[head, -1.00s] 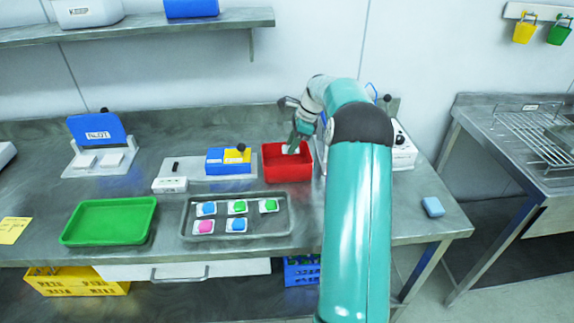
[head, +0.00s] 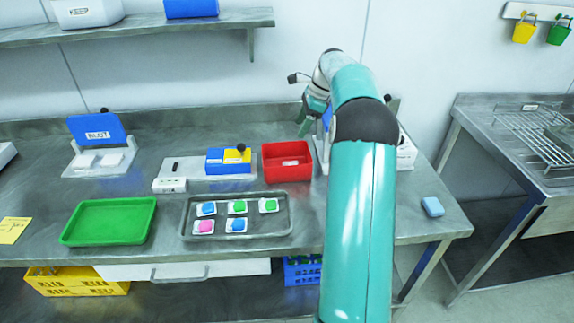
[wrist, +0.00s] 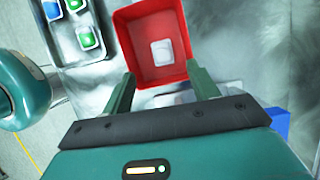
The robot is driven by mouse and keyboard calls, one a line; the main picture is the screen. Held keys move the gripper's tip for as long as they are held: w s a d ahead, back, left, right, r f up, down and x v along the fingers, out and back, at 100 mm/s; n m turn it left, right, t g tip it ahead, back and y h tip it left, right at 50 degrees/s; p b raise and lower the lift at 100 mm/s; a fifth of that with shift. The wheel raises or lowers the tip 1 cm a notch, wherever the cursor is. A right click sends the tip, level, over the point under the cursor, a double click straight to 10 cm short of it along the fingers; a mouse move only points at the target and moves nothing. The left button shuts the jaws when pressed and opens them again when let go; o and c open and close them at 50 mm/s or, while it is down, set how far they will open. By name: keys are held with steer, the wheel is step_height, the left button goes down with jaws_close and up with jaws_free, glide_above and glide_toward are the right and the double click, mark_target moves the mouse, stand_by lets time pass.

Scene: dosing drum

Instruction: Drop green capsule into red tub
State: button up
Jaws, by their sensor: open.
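The red tub (head: 287,177) stands on the bench right of the blue and yellow block. In the wrist view the tub (wrist: 126,42) lies just beyond my fingertips. A small whitish square piece (wrist: 162,51) lies on its floor; no green shows on it. My gripper (wrist: 162,90) is open, with nothing between its fingers. In the head view my gripper (head: 304,124) is behind and above the tub's right side, partly hidden by my arm. Two green capsules, one (head: 237,207) in the middle and one (head: 269,205) at the right, sit in the grey tray's back row.
The grey tray (head: 236,238) also holds blue and pink capsules. A green tray (head: 108,239) is at the left. The blue and yellow block (head: 228,169) stands beside the tub. White equipment behind my arm is partly hidden. A light-blue block (head: 432,207) lies at the right.

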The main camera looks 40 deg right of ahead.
steer(key=v, duration=0.5)
steer(key=shift+s+d+r, duration=0.1)
steer(key=shift+d+r, duration=0.05)
steer(key=shift+r, duration=0.2)
steer(key=s+a+r+n+h, duration=0.1)
steer(key=s+a+r+n, duration=0.2)
steer(key=a, duration=0.5)
steer(key=s+a+r+n+h, duration=0.1)
steer(key=s+a+r+n, duration=0.2)
steer(key=a, duration=0.5)
steer(key=s+a+r+n+h, duration=0.1)
steer(key=a+r+n, duration=0.3)
steer(key=a, duration=0.5)
steer(key=s+a+f+n+t, duration=0.1)
steer(key=s+a+f+n, duration=0.2)
steer(key=s, duration=0.4)
steer(key=s+a+f+n+t, duration=0.1)
steer(key=s+a+f+n, duration=0.2)
steer(key=s+a+n, duration=0.3)
steer(key=s+a+f+n+t, duration=0.1)
steer(key=s+a+f+n, duration=0.1)
steer(key=s+a+n, duration=0.3)
steer(key=s, duration=0.3)
steer(key=shift+s+f+h, duration=0.4)
